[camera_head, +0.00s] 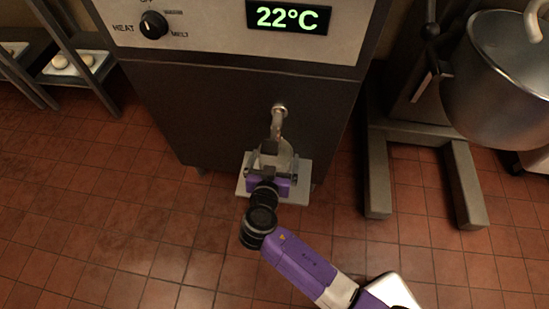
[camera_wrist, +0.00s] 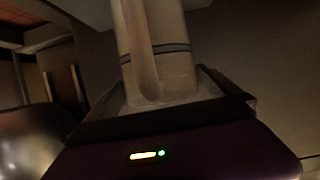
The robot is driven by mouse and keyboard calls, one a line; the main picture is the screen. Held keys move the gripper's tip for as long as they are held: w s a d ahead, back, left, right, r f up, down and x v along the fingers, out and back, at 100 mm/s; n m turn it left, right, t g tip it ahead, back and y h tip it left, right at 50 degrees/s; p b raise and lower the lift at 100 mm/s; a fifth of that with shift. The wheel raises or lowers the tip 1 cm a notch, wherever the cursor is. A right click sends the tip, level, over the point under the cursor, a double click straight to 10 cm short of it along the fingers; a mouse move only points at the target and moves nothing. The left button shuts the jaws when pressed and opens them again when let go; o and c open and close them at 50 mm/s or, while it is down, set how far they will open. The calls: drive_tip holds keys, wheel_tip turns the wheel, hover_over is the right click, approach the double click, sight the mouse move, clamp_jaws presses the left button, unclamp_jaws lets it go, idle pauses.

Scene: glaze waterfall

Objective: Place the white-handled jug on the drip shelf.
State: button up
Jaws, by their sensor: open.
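A pale jug (camera_head: 283,152) stands upright over the grey drip shelf (camera_head: 298,192), below the metal spout on the front of the machine. My gripper and wrist hide its lower part in the head view, so its contact with the shelf cannot be seen. In the wrist view the jug (camera_wrist: 176,62) is close, pale with a blue-grey band, and a pale upright strip that looks like its handle faces me. My gripper (camera_head: 270,170) is open at the jug's near side. Its dark jaws (camera_wrist: 165,112) lie around the lower jug, not closed on it.
The metal spout (camera_head: 279,111) comes out of the dark machine (camera_head: 215,105) just above the jug. The machine's display reads 22°C. A large steel pot (camera_head: 500,80) on a stand is at the right. A shelf rack (camera_head: 70,70) is at the left. The tiled floor in front is clear.

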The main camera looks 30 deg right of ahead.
drive_tip(key=p+v, duration=0.2)
drive_tip(key=v, duration=1)
drive_tip(key=shift+r, duration=0.1)
drive_tip(key=s+d+f+n+y, duration=0.1)
drive_tip(key=s+f+n+y, duration=0.25)
drive_tip(key=s, duration=0.45)
drive_tip(key=s+f+n+y, duration=0.2)
drive_tip(key=s+y, duration=0.2)
drive_tip(key=s, duration=0.4)
drive_tip(key=s+d+r+t, duration=0.2)
drive_tip(key=s+d+r, duration=0.1)
drive_tip(key=r, duration=0.7)
drive_tip(key=s+d+r+n+t, duration=0.1)
drive_tip(key=s+d+r+t, duration=0.1)
drive_tip(key=s+r, duration=0.4)
wheel_tip(320, 180, up, 5)
drive_tip(key=shift+s+d+r, duration=0.2)
drive_tip(key=shift+d+r, duration=0.05)
drive_tip(key=shift+d, duration=0.2)
drive_tip(key=shift+n+y, duration=0.25)
wheel_tip(320, 180, up, 20)
drive_tip(key=p, duration=2)
